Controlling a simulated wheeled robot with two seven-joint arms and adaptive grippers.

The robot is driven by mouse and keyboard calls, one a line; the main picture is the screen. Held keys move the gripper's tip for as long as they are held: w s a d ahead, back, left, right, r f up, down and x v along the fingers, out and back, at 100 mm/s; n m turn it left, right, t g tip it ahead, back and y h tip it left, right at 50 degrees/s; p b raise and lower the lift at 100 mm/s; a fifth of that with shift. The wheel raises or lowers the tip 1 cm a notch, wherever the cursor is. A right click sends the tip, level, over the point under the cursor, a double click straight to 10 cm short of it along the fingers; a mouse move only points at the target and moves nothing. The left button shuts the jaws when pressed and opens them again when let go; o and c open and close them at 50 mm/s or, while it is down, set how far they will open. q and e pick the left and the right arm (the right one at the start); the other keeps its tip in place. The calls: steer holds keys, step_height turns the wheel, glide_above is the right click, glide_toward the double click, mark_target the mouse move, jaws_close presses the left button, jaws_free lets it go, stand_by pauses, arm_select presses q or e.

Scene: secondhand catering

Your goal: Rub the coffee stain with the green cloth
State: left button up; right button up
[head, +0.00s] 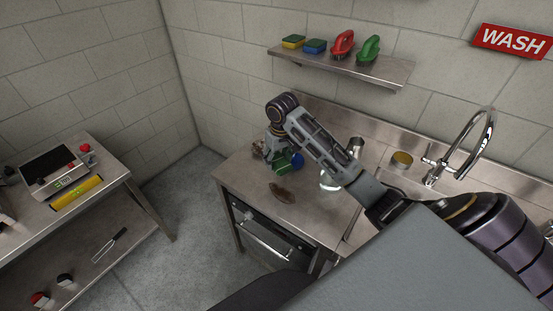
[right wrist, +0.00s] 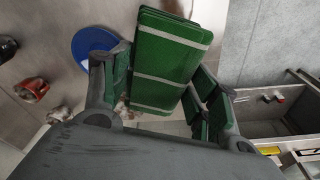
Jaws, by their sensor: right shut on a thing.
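The green cloth (right wrist: 168,62), a folded block with pale stripes, sits between the fingers of my right gripper (right wrist: 160,95), which is shut on it. In the head view my right gripper (head: 279,155) points down over the left part of the steel counter (head: 245,178), and the green cloth (head: 281,168) shows partly below it. A brown coffee stain (head: 283,193) lies on the counter, a little nearer than the cloth and apart from it in the picture. I cannot tell whether the cloth touches the counter. My left gripper is not in view.
A blue round thing (right wrist: 92,47) lies close beside the cloth. A tin (head: 402,160) and a tap (head: 475,140) stand to the right. A wall shelf (head: 345,68) holds sponges and brushes. A side table (head: 112,182) stands left, across open floor.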

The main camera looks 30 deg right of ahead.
steer(key=shift+f, duration=0.2)
steer(key=shift+f, duration=2.35)
